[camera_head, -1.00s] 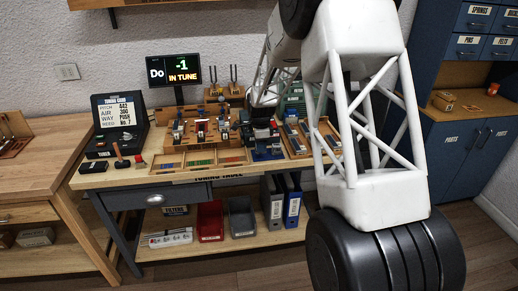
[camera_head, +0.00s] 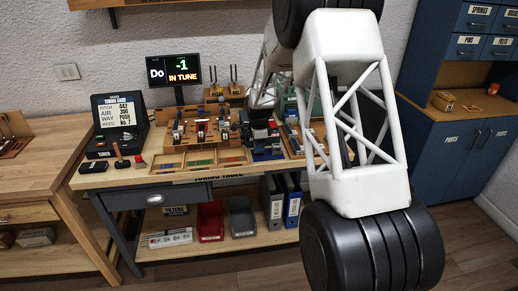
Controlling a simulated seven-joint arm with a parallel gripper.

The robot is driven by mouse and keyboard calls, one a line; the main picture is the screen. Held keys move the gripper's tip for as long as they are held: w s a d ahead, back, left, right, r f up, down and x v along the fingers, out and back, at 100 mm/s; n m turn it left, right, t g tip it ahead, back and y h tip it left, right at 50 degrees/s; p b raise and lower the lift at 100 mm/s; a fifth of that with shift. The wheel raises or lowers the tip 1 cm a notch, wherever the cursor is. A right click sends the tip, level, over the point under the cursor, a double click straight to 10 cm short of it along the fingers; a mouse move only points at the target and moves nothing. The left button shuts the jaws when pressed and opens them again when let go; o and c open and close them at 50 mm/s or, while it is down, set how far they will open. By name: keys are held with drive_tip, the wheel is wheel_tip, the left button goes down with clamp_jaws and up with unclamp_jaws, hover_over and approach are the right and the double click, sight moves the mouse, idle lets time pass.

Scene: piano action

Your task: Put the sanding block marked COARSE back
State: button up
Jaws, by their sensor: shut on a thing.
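My gripper (camera_head: 262,127) is a small dark shape at the far end of my arm, low over the right-middle part of the tuning table (camera_head: 180,178). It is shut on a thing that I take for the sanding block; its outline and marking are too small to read. Just below and in front of the gripper is a blue holder (camera_head: 267,154). I cannot tell whether the held thing touches it. My arm hides part of the table's right side.
A wooden piano action stand (camera_head: 200,128) is left of the gripper. A tray with coloured strips (camera_head: 200,161) lies in front. Wooden racks (camera_head: 293,138) stand close on the right. A tuner display (camera_head: 173,71) and tuning forks (camera_head: 233,78) are behind.

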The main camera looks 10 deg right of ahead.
drive_tip(key=shift+f, duration=0.85)
drive_tip(key=o, duration=1)
drive_tip(key=shift+f, duration=0.1)
wheel_tip(320, 180, up, 12)
drive_tip(key=shift+r, duration=0.1)
drive_tip(key=shift+r, duration=0.1)
idle(0.3)
